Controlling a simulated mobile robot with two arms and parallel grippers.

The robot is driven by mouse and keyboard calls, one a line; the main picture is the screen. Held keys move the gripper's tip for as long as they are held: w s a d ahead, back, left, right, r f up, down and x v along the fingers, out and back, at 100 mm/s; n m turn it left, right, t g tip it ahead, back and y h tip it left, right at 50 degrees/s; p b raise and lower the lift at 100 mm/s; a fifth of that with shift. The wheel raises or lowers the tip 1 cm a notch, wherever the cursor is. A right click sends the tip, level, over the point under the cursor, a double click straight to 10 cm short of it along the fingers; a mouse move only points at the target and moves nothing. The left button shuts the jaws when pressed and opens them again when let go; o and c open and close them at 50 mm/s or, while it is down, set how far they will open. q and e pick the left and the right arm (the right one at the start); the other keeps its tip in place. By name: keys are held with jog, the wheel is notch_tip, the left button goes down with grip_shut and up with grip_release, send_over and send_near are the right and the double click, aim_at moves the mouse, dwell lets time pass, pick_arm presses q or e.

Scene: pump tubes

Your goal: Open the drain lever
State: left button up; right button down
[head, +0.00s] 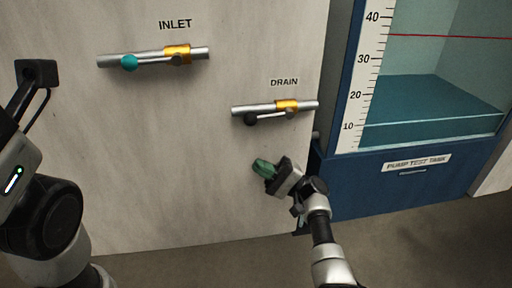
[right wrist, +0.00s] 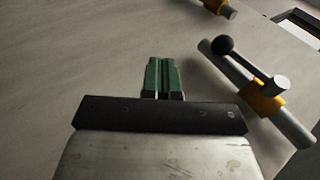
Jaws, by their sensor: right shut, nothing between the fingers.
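The drain lever (head: 270,117) is a thin bar with a dark ball knob at its left end. It lies along the drain pipe (head: 243,109), below the DRAIN label, and pivots near the brass valve body (head: 288,104). In the right wrist view the drain lever's black knob (right wrist: 223,45) is to the upper right of the fingers. My right gripper (head: 263,166) is shut and empty, with green fingertips together, below the drain pipe and apart from the lever. My left arm shows at the left edge, but its fingers are not in view.
The inlet pipe (head: 112,61) with a teal-knobbed lever (head: 130,63) is at the upper left of the pale wall panel. The blue pump test tank (head: 345,185) with its scale stands to the right. The panel between the pipes and below them is clear.

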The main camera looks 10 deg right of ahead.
jog(key=shift+s+d+f, duration=0.2)
jog(key=shift+d+f, duration=0.2)
jog(key=shift+f, duration=0.4)
jog(key=shift+s+d+f, duration=0.15)
jog(key=shift+d+f, duration=0.25)
jog(key=shift+f, duration=0.4)
